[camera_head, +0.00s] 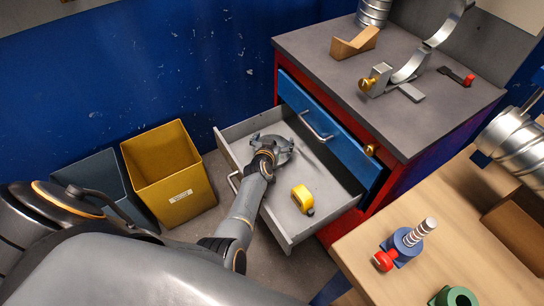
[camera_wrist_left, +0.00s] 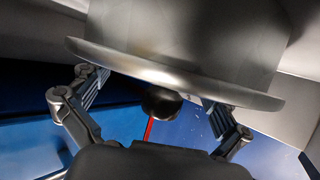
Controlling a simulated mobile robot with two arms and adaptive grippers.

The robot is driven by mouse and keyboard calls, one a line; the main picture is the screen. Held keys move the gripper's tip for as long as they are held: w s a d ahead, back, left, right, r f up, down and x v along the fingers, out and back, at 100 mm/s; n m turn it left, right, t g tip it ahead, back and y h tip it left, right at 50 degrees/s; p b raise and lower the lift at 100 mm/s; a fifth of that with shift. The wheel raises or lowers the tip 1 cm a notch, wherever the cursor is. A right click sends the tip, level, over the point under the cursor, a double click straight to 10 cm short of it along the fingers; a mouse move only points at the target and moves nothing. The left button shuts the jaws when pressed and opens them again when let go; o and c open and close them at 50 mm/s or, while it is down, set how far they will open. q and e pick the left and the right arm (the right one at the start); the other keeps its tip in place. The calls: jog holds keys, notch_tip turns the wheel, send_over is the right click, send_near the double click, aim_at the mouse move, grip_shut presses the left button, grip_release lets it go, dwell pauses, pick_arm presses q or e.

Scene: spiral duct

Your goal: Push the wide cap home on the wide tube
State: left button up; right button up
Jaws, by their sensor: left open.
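My left gripper (camera_head: 274,149) is open inside the pulled-out drawer, at its far left part. In the left wrist view the gripper (camera_wrist_left: 158,98) has its fingers spread under a wide grey metal piece with a flared rim (camera_wrist_left: 185,35), which looks like a cap. I cannot tell whether the fingers touch it. In the head view the gripper hides most of this piece. I cannot tell which is the wide tube. My right gripper is not in view.
The grey drawer (camera_head: 328,205) holds a yellow tape measure (camera_head: 303,198). The wooden bench (camera_head: 435,255) holds a blue-and-red clamp (camera_head: 400,248). Yellow (camera_head: 170,165) and grey bins stand left of the drawer.

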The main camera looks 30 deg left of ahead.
pick_arm(q)
grip_shut()
dwell(0.5)
jog(key=shift+s, duration=0.1)
